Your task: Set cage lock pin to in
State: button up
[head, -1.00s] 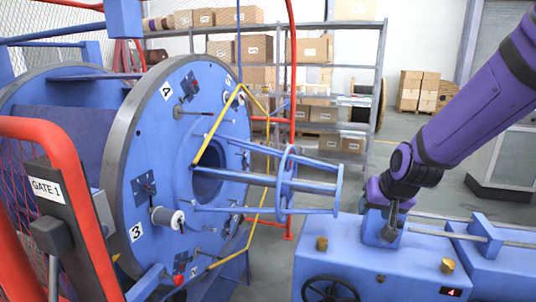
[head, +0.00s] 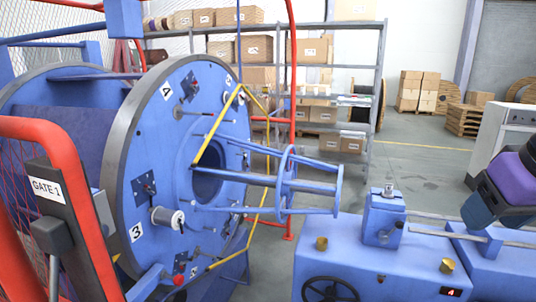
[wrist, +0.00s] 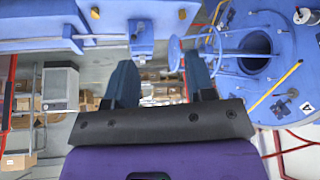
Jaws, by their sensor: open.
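A block (head: 384,218) with a short silver pin-like knob (head: 389,189) on top stands on the blue machine housing. Another small knob sits on its front side. Which part is the cage lock pin is not clear from the frames, and no label for it is readable. The large blue cage disc (head: 170,130) stands at left, with numbered plates, a spool and red-tipped fittings. My gripper (head: 482,212) is at the far right, apart from the block, partly cut off by the frame edge. In the wrist view my gripper (wrist: 160,75) is open, with nothing between its fingers.
A red gate (head: 62,150) marked GATE 1 stands at near left. A round blue guide frame (head: 285,185) projects from the disc toward the housing. A black handwheel (head: 331,290) is at the housing's front. A white cabinet (head: 497,135) is at right; shelves (head: 340,65) stand behind.

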aim_at(179, 279)
jog(key=u, duration=1.3)
